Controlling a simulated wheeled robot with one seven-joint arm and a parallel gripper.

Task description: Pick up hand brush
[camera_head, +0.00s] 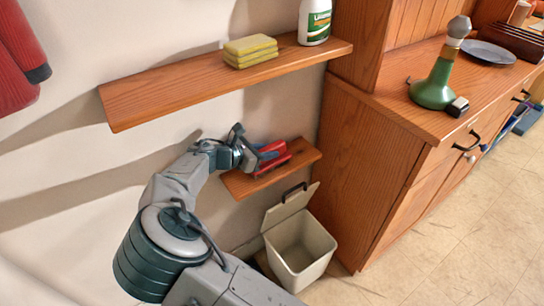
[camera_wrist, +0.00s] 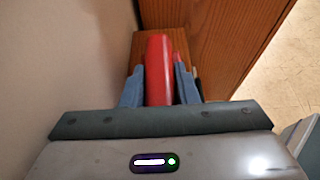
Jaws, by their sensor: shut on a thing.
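The hand brush (camera_head: 274,148) is red and sits at the lower wooden shelf (camera_head: 244,184). My gripper (camera_head: 257,155) reaches in from the left over this shelf. In the wrist view the red brush handle (camera_wrist: 159,70) lies between the two blue-grey fingers of my gripper (camera_wrist: 160,88), which are shut on it. A second red part shows just right of the handle, partly behind the right finger. I cannot tell whether the brush touches the shelf. Its bristles are hidden.
Above is a longer shelf (camera_head: 160,92) with yellow sponges (camera_head: 250,50) and a white bottle (camera_head: 315,20). A lidded bin (camera_head: 300,250) stands open below. The wall is close on the left.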

